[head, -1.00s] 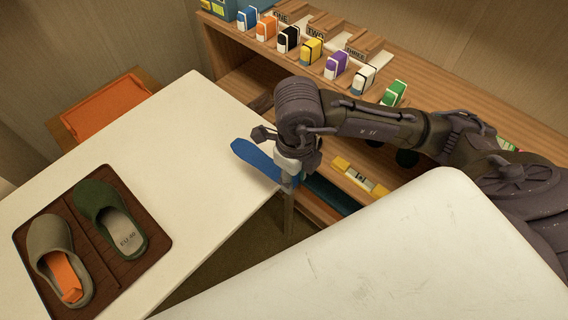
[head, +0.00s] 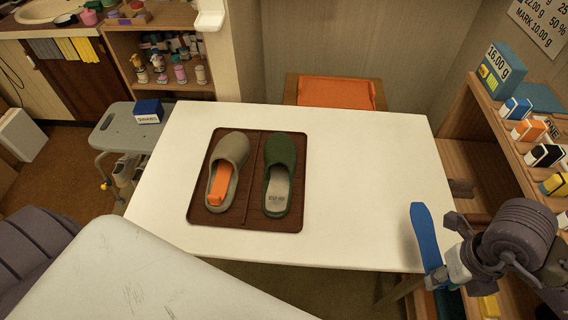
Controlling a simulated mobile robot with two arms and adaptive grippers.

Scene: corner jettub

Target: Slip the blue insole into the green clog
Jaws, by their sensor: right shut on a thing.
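The green clog (head: 280,155) lies on the right half of a brown tray (head: 204,220) on the white table. Its open heel faces me and shows a pale inner sole with printing. The blue insole (head: 426,234) is at the table's right edge, its long end pointing away from me. My right gripper (head: 453,268) is shut on the near end of the insole, to the right of the clog and well apart from it. The wrist hides part of the grip. My left gripper is out of view.
An olive clog (head: 232,149) with an orange insole (head: 219,184) sits beside the green one. The white table (head: 360,180) is bare between tray and insole. A wooden shelf (head: 470,160) with small boxes stands right. An orange-seated chair (head: 335,93) stands behind.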

